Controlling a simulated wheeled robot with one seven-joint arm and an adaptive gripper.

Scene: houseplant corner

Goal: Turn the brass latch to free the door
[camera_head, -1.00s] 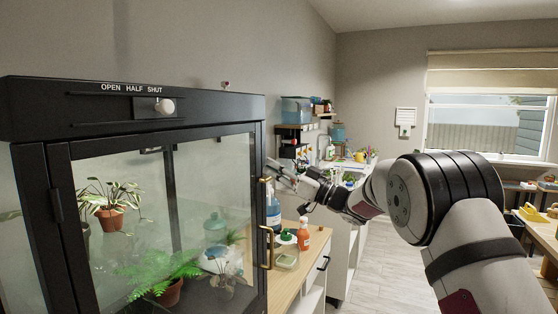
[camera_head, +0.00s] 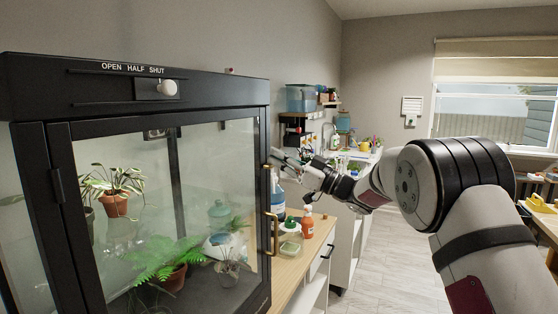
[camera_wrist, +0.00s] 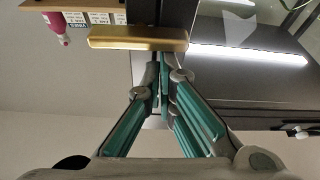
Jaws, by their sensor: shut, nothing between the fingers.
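The brass latch (camera_wrist: 138,38) shows in the wrist view as a gold bar lying across the picture, at the dark door frame. In the head view, a small brass piece (camera_head: 267,168) shows at the upper right edge of the cabinet door. My gripper (camera_head: 277,154) is beside that edge, just right of the frame. In the wrist view, its teal-padded fingers (camera_wrist: 166,62) are shut and empty, with their tips close under the bar's right part. I cannot tell whether they touch it. The glass door (camera_head: 160,215) looks closed.
A brass handle (camera_head: 273,235) projects from the door's right edge, below the latch.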

